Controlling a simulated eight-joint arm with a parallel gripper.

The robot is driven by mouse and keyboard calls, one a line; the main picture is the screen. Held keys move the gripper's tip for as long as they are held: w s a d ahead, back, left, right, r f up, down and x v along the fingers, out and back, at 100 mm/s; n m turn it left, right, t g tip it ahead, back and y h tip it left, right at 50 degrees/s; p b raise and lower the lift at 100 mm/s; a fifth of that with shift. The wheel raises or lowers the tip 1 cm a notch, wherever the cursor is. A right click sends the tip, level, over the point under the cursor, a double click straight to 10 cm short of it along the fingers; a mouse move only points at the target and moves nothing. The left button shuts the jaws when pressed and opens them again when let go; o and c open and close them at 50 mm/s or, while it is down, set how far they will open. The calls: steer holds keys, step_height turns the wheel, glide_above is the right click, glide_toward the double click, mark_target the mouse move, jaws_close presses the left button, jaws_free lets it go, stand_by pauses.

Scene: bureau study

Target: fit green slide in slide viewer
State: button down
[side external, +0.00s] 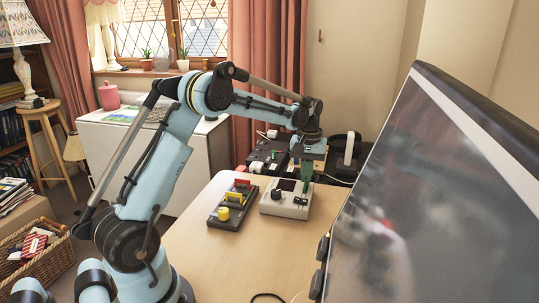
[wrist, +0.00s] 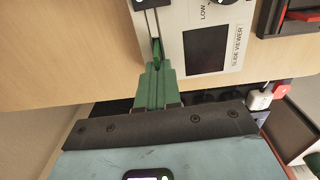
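The slide viewer (side external: 273,207) is a pale box with a dark screen and a knob, standing on the wooden table. In the wrist view, the viewer (wrist: 226,62) shows its lettering, its dark screen and a narrow slot beside the screen. My gripper (side external: 306,181) is over the viewer's right side, its green fingers pointing down. In the wrist view, my gripper (wrist: 155,68) has its fingers close together on the thin green slide (wrist: 156,51). The slide's edge shows at the slot line; how deep it sits is hidden.
A large monitor (side external: 440,200) blocks the right. The table's front is mostly clear.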

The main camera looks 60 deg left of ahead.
steer(key=shift+f, duration=1)
steer(key=c, duration=1)
jaws_free()
steer(key=shift+r, duration=3.5)
